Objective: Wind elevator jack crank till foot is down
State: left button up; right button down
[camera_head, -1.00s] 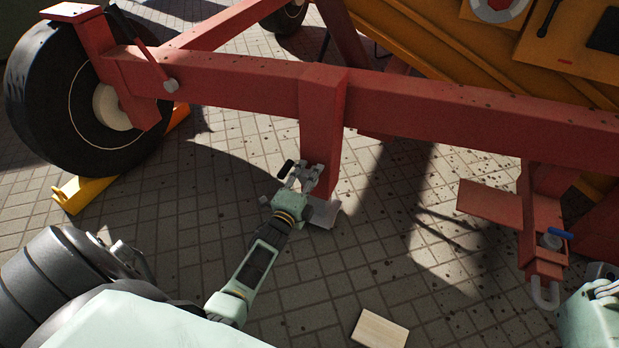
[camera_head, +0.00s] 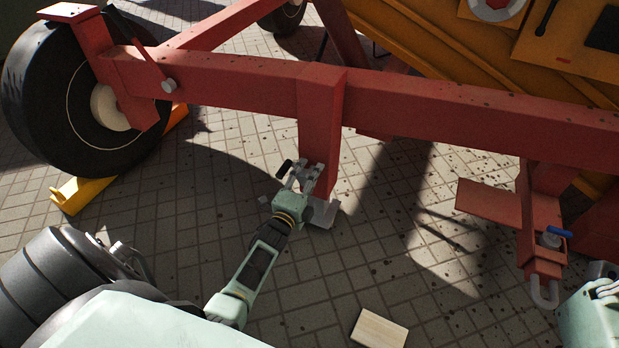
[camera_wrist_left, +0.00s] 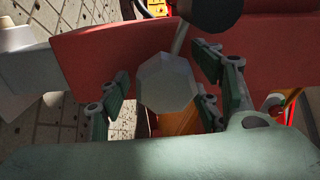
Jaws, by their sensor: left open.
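The red jack leg (camera_head: 320,130) hangs from the red beam, with its grey foot plate (camera_head: 326,213) low at the floor; I cannot tell whether it touches. My left gripper (camera_head: 306,176) is open at the lower front of the leg. In the left wrist view, the grey faceted crank hub (camera_wrist_left: 167,83) lies between its spread fingers (camera_wrist_left: 160,90). I cannot tell whether they touch it. A thin rod runs up from the hub toward the dark crank knob (camera_wrist_left: 212,12), which also shows beside the gripper in the head view (camera_head: 284,167). My right gripper is not in view.
A large black wheel (camera_head: 40,120) with a yellow chock (camera_head: 80,192) stands at left. A red hitch (camera_head: 543,225) with a blue handle (camera_head: 560,232) is at right. A wooden block (camera_head: 380,328) lies on the paved floor. The floor around the leg is mostly clear.

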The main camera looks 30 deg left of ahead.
pick_arm(q)
jog(key=shift+a, duration=0.1)
jog(key=shift+s, duration=0.3)
jog(key=s+d, duration=0.2)
jog(key=s, duration=0.9)
jog(key=shift+s, duration=0.15)
jog(key=shift+r, duration=0.1)
